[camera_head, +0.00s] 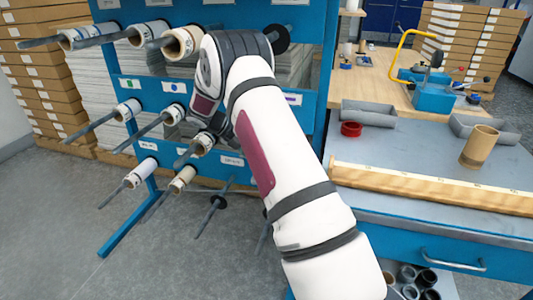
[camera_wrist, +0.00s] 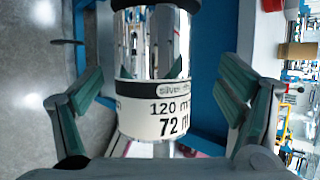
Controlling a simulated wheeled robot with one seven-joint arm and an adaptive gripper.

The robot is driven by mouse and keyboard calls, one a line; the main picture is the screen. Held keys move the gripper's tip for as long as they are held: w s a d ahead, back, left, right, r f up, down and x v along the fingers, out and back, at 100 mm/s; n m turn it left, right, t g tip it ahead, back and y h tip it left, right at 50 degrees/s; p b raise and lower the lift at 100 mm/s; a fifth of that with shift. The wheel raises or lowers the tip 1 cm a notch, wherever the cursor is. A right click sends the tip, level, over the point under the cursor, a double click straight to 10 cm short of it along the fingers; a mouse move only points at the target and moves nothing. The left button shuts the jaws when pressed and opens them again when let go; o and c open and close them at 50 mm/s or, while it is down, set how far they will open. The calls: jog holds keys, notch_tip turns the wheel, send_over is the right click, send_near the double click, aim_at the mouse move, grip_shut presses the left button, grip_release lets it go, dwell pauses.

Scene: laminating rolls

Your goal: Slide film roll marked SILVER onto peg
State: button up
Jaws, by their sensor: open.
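The film roll marked silver (camera_wrist: 155,60) fills the middle of the wrist view. It is shiny, with a white band reading "silver", "120 mm" and "72 m". A black part (camera_wrist: 155,4) shows at its upper end. My gripper (camera_wrist: 160,92) is open, with one finger on each side of the roll and visible gaps between. In the head view my gripper (camera_head: 207,125) is at the rack's middle row, partly hidden by my arm. A roll end (camera_head: 204,141) shows just below it, with a peg (camera_head: 183,160) sticking out. Empty pegs with black flanges (camera_head: 217,202) show in the lower row.
The blue rack (camera_head: 312,100) holds several other rolls (camera_head: 181,43) on pegs pointing toward the lower left. At right, a grey bench (camera_head: 360,150) carries a wooden rail (camera_head: 430,188), a brown tube (camera_head: 479,146) and a red ring (camera_head: 351,129). The floor at lower left is clear.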

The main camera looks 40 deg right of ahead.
jog(key=v, duration=0.9)
jog(key=shift+w+a+r, duration=0.2)
jog(key=shift+a+r, duration=0.05)
jog(key=s+a+r+m+t+y, duration=0.1)
jog(key=s+a+r+m+y, duration=0.1)
jog(key=s+a+r+m, duration=0.5)
jog(key=s+a+r+m+t+y, duration=0.1)
jog(key=s+a+r+m+y, duration=0.3)
jog(key=s+r, duration=0.6)
jog(key=s+a+f+m+t+y, duration=0.15)
jog(key=s+a+m, duration=0.3)
jog(key=s, duration=0.45)
jog(key=s+a+f+m+t, duration=0.1)
jog(key=s+a+f+m, duration=0.15)
jog(key=s+m, duration=0.5)
jog(key=s+a+f+m+t+y, duration=0.15)
jog(key=s+a+m, duration=0.25)
jog(key=s, duration=0.7)
notch_tip(320, 180, up, 20)
jog(key=t+p, duration=0.2)
jog(key=p, duration=1.6)
jog(key=shift+f, duration=0.15)
jog(key=shift+w+a, duration=0.1)
jog(key=shift+w, duration=0.05)
jog(key=shift+c, duration=0.3)
